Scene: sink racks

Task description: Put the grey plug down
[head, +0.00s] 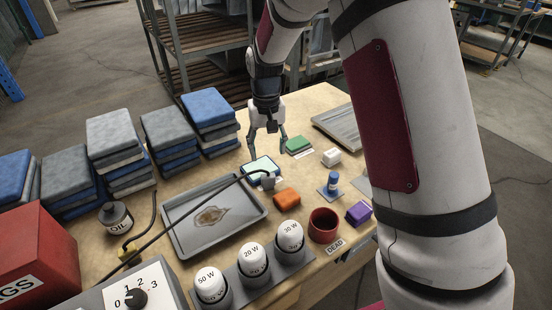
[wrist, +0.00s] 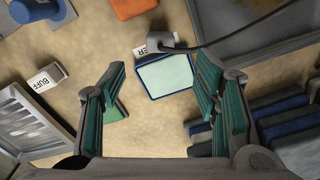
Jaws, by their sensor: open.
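The grey plug (head: 268,181) is at the end of a black cable, by the near edge of a pale, blue-rimmed pad (head: 259,167). In the wrist view the plug (wrist: 160,41) is beside the pad's edge (wrist: 166,76) and partly covers a white label. I cannot tell whether it touches the pad. My gripper (head: 268,148) is open and empty, above and behind the pad. In the wrist view its fingers (wrist: 162,75) are spread wide, with the plug beyond their tips and nothing between them.
The cable crosses a grey tray (head: 181,238) with a brown stain. An orange block (head: 287,198), blue stamp-like object (head: 332,184), red cup (head: 323,226) and purple block (head: 359,213) are to the right. A green block (head: 299,145) is near my gripper. Stacked cloths (head: 207,107) stand left.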

